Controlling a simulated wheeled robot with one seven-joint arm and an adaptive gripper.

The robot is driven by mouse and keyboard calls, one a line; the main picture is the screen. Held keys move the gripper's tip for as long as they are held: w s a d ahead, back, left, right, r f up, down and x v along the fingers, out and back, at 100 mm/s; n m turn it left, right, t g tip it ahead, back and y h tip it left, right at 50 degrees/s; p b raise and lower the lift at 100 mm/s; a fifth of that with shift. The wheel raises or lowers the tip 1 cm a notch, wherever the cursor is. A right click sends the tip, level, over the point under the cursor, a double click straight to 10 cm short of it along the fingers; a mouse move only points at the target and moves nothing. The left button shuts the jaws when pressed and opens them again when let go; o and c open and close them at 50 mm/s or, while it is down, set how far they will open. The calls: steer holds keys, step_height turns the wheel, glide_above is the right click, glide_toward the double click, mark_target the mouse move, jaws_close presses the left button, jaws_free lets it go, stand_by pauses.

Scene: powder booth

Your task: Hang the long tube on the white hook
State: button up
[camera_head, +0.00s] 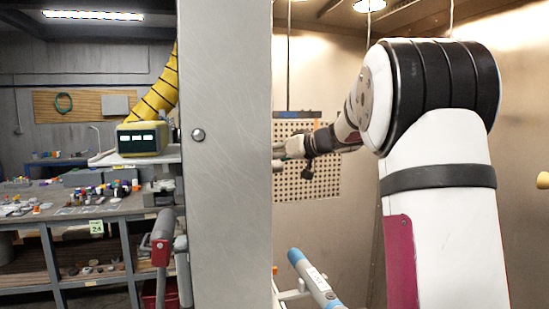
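My gripper (290,149) is at the end of my arm, inside the booth, in front of a perforated panel. It is small in view, and its tip lies close to the edge of the grey metal upright. Whether its fingers are open or shut, or hold anything, I cannot tell. A blue and grey cylinder (315,279) with a white label lies tilted at the bottom centre, below and apart from my gripper. It may be the long tube, but its lower end is cut off. Thin hanging rods (289,60) show at the top; I cannot make out a white hook.
The wide grey metal upright (225,160) stands left of the booth opening. The perforated panel (318,185) is on the back wall. A yellow knob (543,180) is at the right edge. A cluttered workbench (85,212) and a yellow ribbed hose (160,92) are at left.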

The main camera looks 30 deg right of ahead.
steer(key=o, duration=2)
steer(key=v, duration=1.2)
steer(key=shift+s, duration=0.15)
